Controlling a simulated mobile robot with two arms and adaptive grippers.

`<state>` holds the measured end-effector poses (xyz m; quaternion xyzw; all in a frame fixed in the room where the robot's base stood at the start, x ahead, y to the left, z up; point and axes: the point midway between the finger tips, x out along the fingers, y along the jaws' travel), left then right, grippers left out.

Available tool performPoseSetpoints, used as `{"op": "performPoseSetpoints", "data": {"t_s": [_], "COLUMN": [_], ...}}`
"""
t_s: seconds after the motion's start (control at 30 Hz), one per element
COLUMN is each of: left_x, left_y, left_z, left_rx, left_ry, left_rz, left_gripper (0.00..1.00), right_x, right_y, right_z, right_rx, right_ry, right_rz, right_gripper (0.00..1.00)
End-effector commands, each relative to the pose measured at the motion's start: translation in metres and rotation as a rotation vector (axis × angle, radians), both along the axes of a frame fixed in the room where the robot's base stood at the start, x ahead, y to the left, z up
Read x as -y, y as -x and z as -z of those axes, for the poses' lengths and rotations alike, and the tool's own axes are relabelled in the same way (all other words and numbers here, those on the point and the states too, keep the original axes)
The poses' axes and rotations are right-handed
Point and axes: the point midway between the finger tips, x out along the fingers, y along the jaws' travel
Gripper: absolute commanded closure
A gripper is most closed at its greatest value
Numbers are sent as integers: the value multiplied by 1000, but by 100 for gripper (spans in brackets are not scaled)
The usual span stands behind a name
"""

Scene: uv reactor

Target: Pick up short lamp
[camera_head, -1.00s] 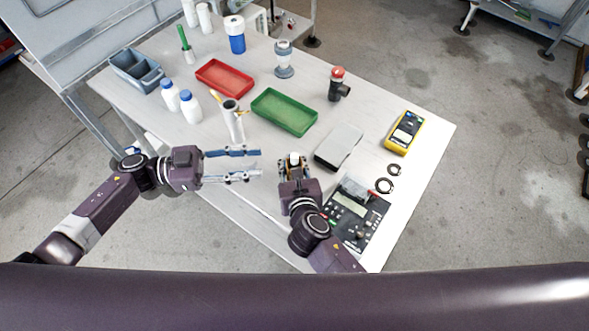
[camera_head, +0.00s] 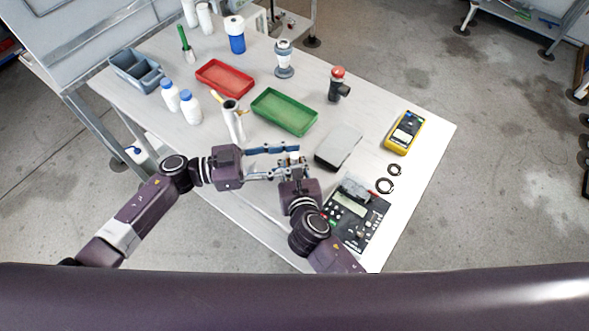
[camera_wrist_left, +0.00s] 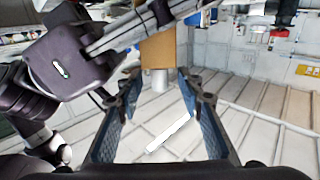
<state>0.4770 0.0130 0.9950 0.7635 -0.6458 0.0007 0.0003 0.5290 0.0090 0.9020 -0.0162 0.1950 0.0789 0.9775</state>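In the head view, my left gripper (camera_head: 297,158) reaches in from the left with its two blue fingers apart. In the left wrist view its fingers (camera_wrist_left: 160,100) are open, with a small lamp-like piece, a tan block with a white cylindrical end (camera_wrist_left: 160,80), showing beyond and between them. My right gripper (camera_head: 293,170) points up the table and appears shut on this piece, whose small pale top (camera_head: 295,157) shows in the head view. The left fingers stand on either side of it; contact cannot be told. The right gripper's fingers and much of the piece are partly hidden.
On the white table, a white tube (camera_head: 233,121) stands behind my left gripper. A green tray (camera_head: 285,111), red tray (camera_head: 225,78) and grey box (camera_head: 339,149) lie beyond the grippers. A black control panel (camera_head: 355,212) lies right of my right arm.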

Motion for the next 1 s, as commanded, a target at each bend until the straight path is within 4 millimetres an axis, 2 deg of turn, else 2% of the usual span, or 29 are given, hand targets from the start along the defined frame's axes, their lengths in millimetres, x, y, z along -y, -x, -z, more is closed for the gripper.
{"op": "performPoseSetpoints", "data": {"t_s": [0.1, 0.37, 0.67, 1.0], "left_x": [11, 13, 12, 12], "left_y": [-2, -3, -2, -2], "left_z": [0, 0, 0, -2], "left_rx": [-1, -1, -1, 1], "left_ry": [-1, -2, -1, -1], "left_rz": [-1, -1, -1, 0], "left_gripper": [65, 66, 99, 100], "right_x": [0, 0, 0, 0], "right_y": [0, 0, 0, 0], "right_z": [0, 0, 0, 0], "right_rx": [1, 1, 1, 1], "right_ry": [0, 0, 0, 0], "right_rz": [0, 0, 0, 0], "right_gripper": [100, 100, 100, 100]}}
